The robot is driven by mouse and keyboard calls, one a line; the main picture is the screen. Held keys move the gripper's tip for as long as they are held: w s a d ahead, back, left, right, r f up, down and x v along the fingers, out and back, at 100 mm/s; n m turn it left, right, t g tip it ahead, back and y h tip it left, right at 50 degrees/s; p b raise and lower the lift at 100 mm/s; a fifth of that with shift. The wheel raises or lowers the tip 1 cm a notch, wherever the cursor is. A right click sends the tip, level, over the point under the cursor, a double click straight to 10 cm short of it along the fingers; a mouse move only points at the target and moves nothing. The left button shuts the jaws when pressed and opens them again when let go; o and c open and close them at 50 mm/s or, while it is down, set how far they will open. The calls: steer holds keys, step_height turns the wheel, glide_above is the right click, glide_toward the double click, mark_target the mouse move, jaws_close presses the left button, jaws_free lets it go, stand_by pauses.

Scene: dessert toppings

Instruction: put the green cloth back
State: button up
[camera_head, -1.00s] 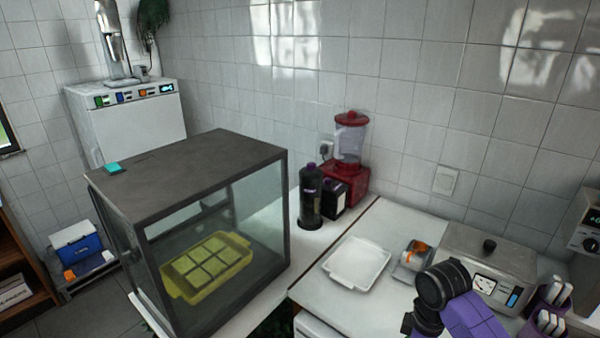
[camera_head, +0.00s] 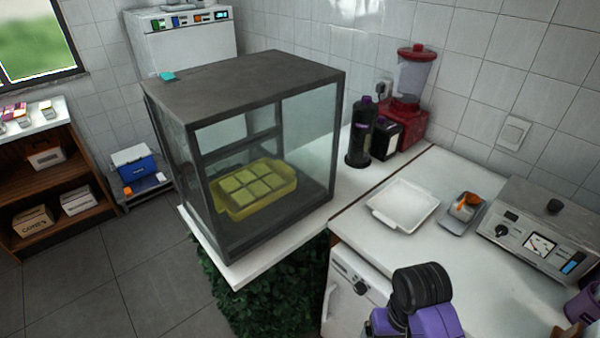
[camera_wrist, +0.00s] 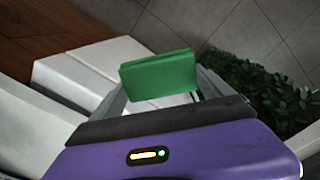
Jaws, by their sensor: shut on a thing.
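The green cloth (camera_wrist: 158,76) shows in the wrist view as a folded green block between the fingers of my gripper (camera_wrist: 162,92). My gripper is shut on it and holds it up, with the floor and white surfaces beyond. In the head view my purple and black arm is at the bottom right, and neither the gripper's fingers nor the green cloth can be seen there.
The case holds a yellow tray (camera_head: 284,178) of square pieces. A white tray (camera_head: 428,203), a small scale (camera_head: 449,219) and a metal appliance (camera_head: 540,232) stand on the right counter. A black bottle (camera_head: 362,135) and red blender (camera_head: 411,122) stand behind. Floor (camera_head: 90,285) is clear at left.

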step_height(320, 180, down, 2)
steer(key=shift+f+b, duration=0.15)
steer(key=shift+b, duration=0.45)
steer(key=shift+a, duration=0.1)
stand_by(0.6)
steer(key=w+d+r+p, duration=0.3)
steer(key=w+d+r, duration=0.2)
steer(key=d+r, duration=0.25)
steer(key=w+d+r+p, duration=0.2)
steer(key=w+d+r, duration=0.2)
steer(key=d+r, duration=0.4)
step_height(320, 180, up, 10)
steer(key=f+n+p, duration=0.1)
steer(key=n+p, duration=0.2)
steer(key=n, duration=0.5)
glide_above(477, 291)
step_height(477, 291, down, 13)
steer(key=b, duration=0.7)
steer(key=shift+s+f, duration=0.1)
steer(key=shift+f, duration=2.9)
